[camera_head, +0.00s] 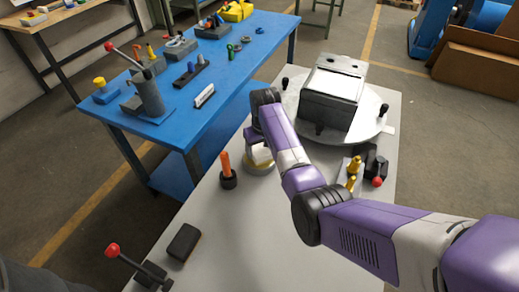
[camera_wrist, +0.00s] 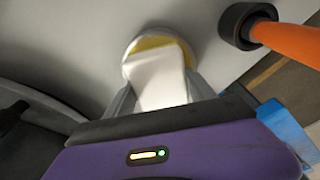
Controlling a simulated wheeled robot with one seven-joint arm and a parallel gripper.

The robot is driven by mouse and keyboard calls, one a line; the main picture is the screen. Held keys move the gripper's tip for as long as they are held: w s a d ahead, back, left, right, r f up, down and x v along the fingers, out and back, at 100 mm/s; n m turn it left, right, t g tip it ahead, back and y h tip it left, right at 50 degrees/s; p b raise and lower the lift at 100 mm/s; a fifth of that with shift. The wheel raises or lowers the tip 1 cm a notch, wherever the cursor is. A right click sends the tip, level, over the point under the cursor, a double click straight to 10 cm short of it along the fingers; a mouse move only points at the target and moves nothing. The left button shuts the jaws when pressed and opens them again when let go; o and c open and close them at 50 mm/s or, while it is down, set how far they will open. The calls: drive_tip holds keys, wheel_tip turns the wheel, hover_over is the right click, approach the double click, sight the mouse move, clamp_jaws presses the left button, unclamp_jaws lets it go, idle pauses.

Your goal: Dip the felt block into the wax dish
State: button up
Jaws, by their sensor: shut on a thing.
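The felt block (camera_wrist: 158,78) is pale and boxy. In the wrist view it stands between the two fingers of my gripper (camera_wrist: 162,92), which is shut on it. The wax dish (camera_wrist: 150,43) is round and shallow, with a pale rim and yellow wax. The block's far end overlaps the wax in this view. In the head view the block (camera_head: 262,155) is directly over the dish (camera_head: 257,169), very low; whether it touches the wax I cannot tell. My gripper (camera_head: 257,138) is partly hidden by my own arm there.
An orange-handled tool (camera_head: 225,162) stands in a black holder left of the dish. A grey box (camera_head: 334,90) on a round plate is behind. Yellow and black parts (camera_head: 354,170) lie right, a black block (camera_head: 184,243) front left. The grey tabletop (camera_head: 250,235) is clear in front.

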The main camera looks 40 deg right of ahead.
sight(259, 147)
drive_tip(key=shift+r+p, duration=1.25)
drive_tip(key=shift+r, duration=1.65)
